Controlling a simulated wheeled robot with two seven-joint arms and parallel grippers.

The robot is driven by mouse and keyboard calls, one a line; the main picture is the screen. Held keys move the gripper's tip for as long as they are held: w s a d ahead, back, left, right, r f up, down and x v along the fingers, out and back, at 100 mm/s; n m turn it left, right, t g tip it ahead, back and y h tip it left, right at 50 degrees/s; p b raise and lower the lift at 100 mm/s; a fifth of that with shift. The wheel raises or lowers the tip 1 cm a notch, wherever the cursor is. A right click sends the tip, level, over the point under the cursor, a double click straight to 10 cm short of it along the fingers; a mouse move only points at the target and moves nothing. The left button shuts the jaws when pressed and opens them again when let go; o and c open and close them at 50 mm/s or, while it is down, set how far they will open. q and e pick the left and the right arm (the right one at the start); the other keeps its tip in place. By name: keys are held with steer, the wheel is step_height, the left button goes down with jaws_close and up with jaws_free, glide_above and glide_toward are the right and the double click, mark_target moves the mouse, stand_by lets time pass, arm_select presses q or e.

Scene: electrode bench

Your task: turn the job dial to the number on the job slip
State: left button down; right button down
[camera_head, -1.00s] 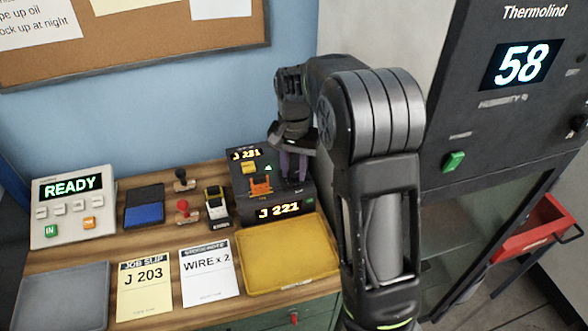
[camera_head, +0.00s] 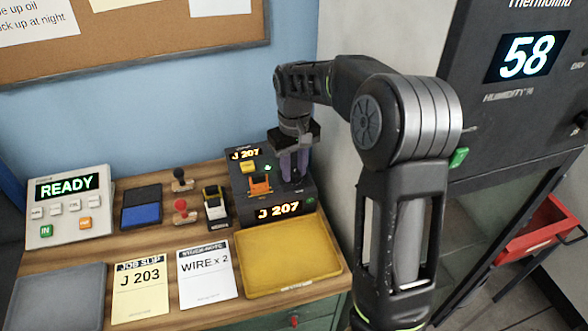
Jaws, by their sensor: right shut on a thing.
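The yellow job slip (camera_head: 141,293) lies on the wooden bench and reads J 203. The black job device (camera_head: 262,208) stands at the back right of the bench. Its front display (camera_head: 279,211) reads J 207, and its small upper display (camera_head: 245,154) reads J 207 too. My right gripper (camera_head: 294,178) points down onto the device's right side, its purple fingers shut. The dial itself is hidden by the fingers. My left gripper is not in view.
A yellow tray (camera_head: 288,261) lies in front of the device. A stuck-note slip (camera_head: 207,275) reads WIRE x 2. Stamps, an ink pad (camera_head: 142,214) and a READY panel (camera_head: 70,205) stand to the left. A grey tray (camera_head: 58,297) is front left. A cabinet (camera_head: 515,75) showing 58 stands right.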

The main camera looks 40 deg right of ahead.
mark_target(294, 172)
stand_by(0.3)
steer(key=c, duration=1.1)
jaws_free()
step_height(294, 172, up, 8)
steer(key=shift+f+b, duration=0.1)
steer(key=shift+b, duration=0.55)
